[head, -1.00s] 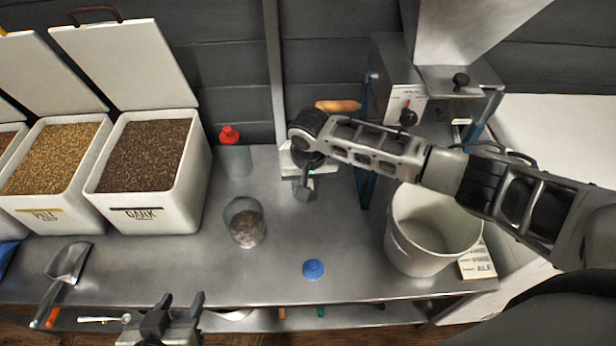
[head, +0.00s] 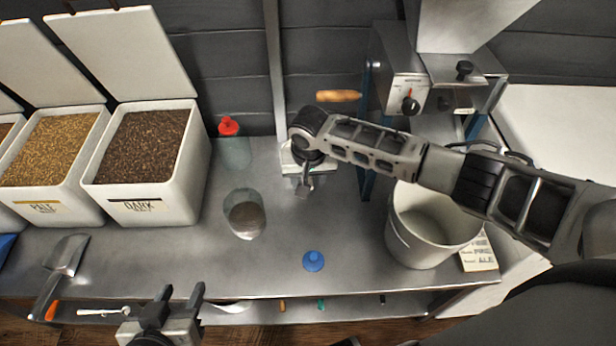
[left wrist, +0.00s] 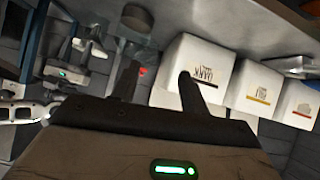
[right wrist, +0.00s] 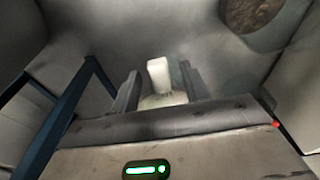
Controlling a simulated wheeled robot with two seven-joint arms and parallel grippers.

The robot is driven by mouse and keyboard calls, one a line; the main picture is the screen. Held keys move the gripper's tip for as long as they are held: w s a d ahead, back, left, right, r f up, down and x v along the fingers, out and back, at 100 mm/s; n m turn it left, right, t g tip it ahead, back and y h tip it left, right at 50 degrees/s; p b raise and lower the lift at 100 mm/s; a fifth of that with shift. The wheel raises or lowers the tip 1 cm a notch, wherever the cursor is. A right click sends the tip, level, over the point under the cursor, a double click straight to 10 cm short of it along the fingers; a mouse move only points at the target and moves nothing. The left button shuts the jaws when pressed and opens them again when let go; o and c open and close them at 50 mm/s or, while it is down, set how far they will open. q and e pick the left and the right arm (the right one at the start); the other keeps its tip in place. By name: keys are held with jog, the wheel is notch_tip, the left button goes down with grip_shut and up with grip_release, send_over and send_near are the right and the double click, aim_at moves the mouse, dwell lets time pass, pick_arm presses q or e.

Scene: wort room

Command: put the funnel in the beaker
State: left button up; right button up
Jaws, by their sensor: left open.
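The beaker (head: 244,214) is clear, stands on the steel bench and has brown material in its bottom. It also shows at the top right of the right wrist view (right wrist: 250,10). A pale piece with a rounded base and narrow stem (right wrist: 158,74), apparently the funnel, sits between the fingers of my right gripper (right wrist: 160,82). That gripper looks open around it, and contact is unclear. In the head view my right gripper (head: 304,184) hides this piece. My left gripper (head: 172,294) is open and empty at the bench's front edge.
A blue domed piece (head: 313,261) lies near the front edge. A red-capped bottle (head: 234,150) stands behind the beaker. Grain bins (head: 150,208) and a metal scoop (head: 66,254) are left. A white bucket (head: 412,250) and mill (head: 398,70) are right.

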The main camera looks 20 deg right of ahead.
pick_arm(q)
jog(key=shift+f, duration=0.1)
pick_arm(e)
jog(key=shift+r, duration=0.3)
notch_tip(320, 180, up, 14)
jog(key=s+p, duration=0.2)
jog(key=s+a+f+n+t+y, duration=0.3)
jog(key=s+a+f+t+y, duration=0.15)
jog(key=s+a+f, duration=0.4)
pick_arm(q)
jog(key=shift+s+a+r, duration=0.15)
jog(key=shift+a+r, duration=0.1)
jog(key=shift+r, duration=0.15)
pick_arm(e)
jog(key=s+d+f+n+t, duration=0.2)
jog(key=s+d+t, duration=0.2)
jog(key=s+d, duration=0.3)
jog(key=shift+s+d+h, duration=0.3)
jog(key=shift+s+h, duration=0.15)
jog(key=shift+s, duration=0.5)
